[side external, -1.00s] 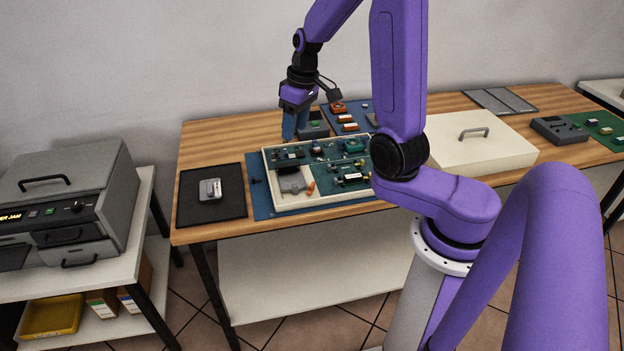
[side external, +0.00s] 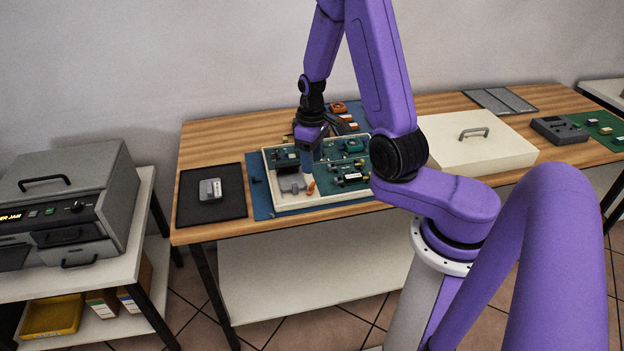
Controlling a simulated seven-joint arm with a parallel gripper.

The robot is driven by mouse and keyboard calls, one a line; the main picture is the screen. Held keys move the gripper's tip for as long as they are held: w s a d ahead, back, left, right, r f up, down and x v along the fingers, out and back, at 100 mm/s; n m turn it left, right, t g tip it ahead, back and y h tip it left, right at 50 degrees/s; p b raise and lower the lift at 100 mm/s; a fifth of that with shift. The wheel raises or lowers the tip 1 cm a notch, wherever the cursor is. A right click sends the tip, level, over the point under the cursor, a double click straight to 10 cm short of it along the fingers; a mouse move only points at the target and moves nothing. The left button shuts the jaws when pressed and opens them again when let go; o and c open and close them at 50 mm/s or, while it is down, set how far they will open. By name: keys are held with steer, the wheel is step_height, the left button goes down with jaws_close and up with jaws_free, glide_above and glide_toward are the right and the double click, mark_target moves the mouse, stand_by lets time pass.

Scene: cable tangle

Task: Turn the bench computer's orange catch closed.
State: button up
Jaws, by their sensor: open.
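The bench computer (side external: 287,203) is an open cream tray with green circuit boards, lying on a blue mat on the wooden bench. Its orange catch (side external: 311,187) is a small lever near the tray's front middle, beside a grey part (side external: 291,184).
A black mat (side external: 226,213) with a small grey module (side external: 210,189) lies left of the tray. A cream lid with a handle (side external: 478,147) lies to the right. Orange parts (side external: 338,107) sit behind the tray. A grey machine (side external: 75,190) stands on the left side table.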

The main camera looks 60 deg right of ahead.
mark_target(312, 184)
steer(key=shift+f, duration=3.7)
jaws_close()
